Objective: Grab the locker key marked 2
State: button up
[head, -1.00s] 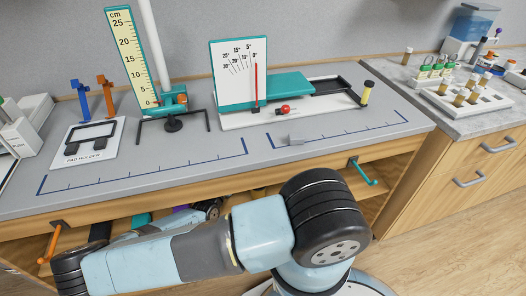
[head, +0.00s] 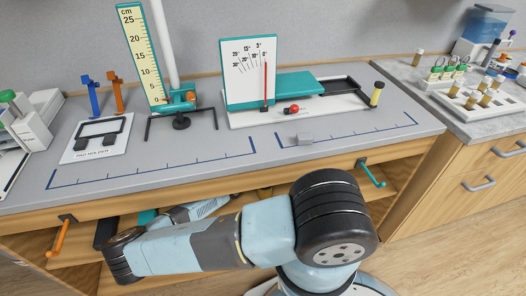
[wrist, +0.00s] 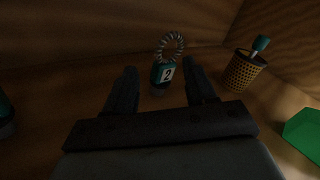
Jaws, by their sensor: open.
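The locker key marked 2 (wrist: 163,76) shows in the wrist view, a dark teal tag with a white label reading 2 and a coiled ring above it. It is on the wooden floor of a dim compartment. My gripper (wrist: 160,84) is open, and the key lies ahead, between the two fingers as seen, with nothing held. How far the fingertips are from the key I cannot tell. In the head view my arm reaches into the open shelf under the bench, and the gripper and key are hidden there.
In the wrist view a perforated cup (wrist: 243,72) with a teal-topped item stands right of the key, and a green block (wrist: 303,134) lies at the right edge. A dark teal object (wrist: 5,115) is at the left edge. The bench (head: 225,175) overhangs my arm.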

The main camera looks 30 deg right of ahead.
jog(key=shift+x, duration=1.9)
grip_shut()
